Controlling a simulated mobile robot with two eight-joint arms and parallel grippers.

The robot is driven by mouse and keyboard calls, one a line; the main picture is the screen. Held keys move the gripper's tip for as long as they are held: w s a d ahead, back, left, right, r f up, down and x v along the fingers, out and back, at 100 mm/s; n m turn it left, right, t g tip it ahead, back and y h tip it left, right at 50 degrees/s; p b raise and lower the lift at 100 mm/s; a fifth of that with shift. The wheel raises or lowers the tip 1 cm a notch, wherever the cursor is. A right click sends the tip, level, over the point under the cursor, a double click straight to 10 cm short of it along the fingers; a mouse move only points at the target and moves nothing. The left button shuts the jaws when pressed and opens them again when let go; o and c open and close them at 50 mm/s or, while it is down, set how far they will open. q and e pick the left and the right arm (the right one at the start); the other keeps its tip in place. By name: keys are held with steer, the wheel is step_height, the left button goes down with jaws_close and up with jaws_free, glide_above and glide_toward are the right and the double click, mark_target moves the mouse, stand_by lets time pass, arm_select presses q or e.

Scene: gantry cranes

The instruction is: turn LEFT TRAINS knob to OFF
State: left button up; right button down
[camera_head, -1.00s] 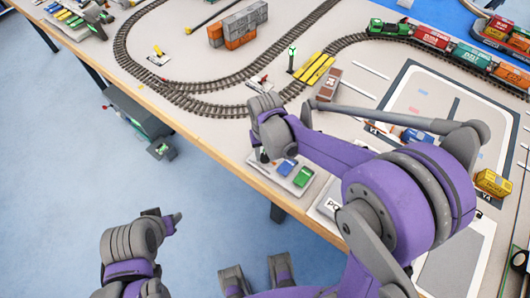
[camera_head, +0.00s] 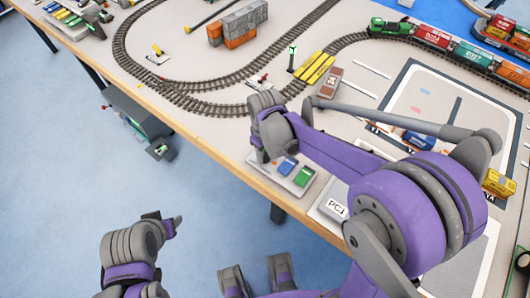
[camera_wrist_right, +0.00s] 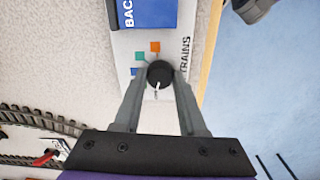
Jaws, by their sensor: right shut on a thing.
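The LEFT TRAINS knob (camera_wrist_right: 160,73) is a round black knob with a white pointer mark, seen in the right wrist view. It sits on a light panel (camera_wrist_right: 123,47) with orange, green and blue squares beside it and the printed word TRAINS. The pointer mark faces down the picture, toward my gripper's body and away from the coloured squares. My right gripper (camera_wrist_right: 160,80) is shut on the knob, one fingertip on each side. In the head view the knob is hidden behind my right wrist. My left gripper (camera_head: 172,226) is low at the left, off the table; its jaws are unclear.
A panel lettered PC (camera_head: 334,205) is to the right. Train track (camera_head: 205,109) and a signal post (camera_head: 292,56) stand behind. The table's front edge (camera_head: 215,157) is close.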

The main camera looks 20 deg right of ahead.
mark_target(265, 156)
steer(key=shift+n, duration=0.5)
steer(key=shift+c, duration=2.3)
jaws_free()
step_height(265, 156, up, 11)
steer(key=p, duration=0.1)
